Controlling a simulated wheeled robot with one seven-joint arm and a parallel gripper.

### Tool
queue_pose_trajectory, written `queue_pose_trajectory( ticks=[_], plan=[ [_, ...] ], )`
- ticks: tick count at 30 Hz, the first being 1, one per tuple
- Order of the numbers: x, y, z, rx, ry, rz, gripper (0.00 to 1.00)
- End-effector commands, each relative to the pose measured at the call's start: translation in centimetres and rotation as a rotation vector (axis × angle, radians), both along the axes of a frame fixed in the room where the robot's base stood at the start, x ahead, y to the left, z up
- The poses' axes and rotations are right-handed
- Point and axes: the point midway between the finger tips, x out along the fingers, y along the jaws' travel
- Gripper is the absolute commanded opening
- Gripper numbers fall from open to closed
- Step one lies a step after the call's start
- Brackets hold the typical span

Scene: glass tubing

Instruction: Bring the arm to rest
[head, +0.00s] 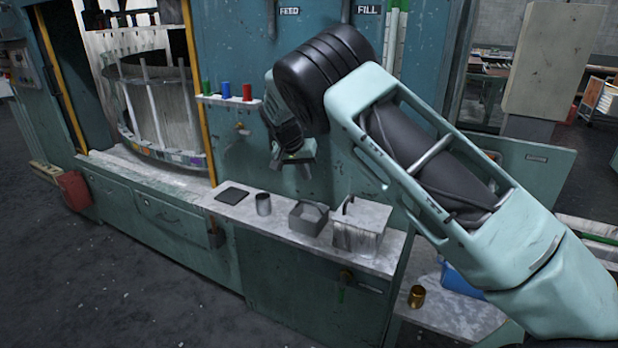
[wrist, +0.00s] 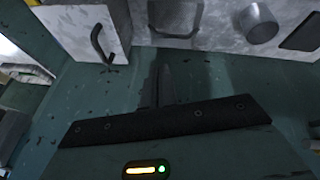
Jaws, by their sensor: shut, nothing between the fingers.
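My gripper (head: 293,163) hangs in the air in front of the teal machine wall, above the grey worktop (head: 262,213). My arm reaches in from the right of the head view, bent at a black joint. In the wrist view my gripper's fingers (wrist: 158,88) are together with nothing between them, against the teal panel. The gripper touches none of the things on the worktop.
On the worktop stand a dark flat pad (head: 232,196), a metal cup (head: 263,204), a grey open box (head: 308,217) and a white box with a dark handle (head: 358,230). Red, blue and green pegs (head: 226,90) stand on a small shelf. A brass cup (head: 416,296) stands lower right.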

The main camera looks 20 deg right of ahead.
Motion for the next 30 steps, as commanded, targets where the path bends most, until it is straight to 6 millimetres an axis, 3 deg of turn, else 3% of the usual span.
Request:
queue_pose_trajectory(
  ticks=[8, 11, 13, 17, 22, 26, 30],
  plan=[
    [-0.5, 0.9, 0.2, 0.023, 0.011, 0.013, 0.0],
    [-2.9, 2.8, 0.5, 0.093, 0.048, 0.065, 0.0],
    [-5.6, 5.2, 0.7, 0.163, 0.083, 0.13, 0.0],
    [-12.3, 10.7, 1.8, 0.288, 0.154, 0.312, 0.0],
    [-22.6, 16.9, 3.8, 0.388, 0.227, 0.605, 0.0],
    [-31.6, 19.7, 4.8, 0.405, 0.273, 0.853, 0.0],
    [-40.3, 20.2, 4.8, 0.368, 0.315, 1.097, 0.0]
  ],
)
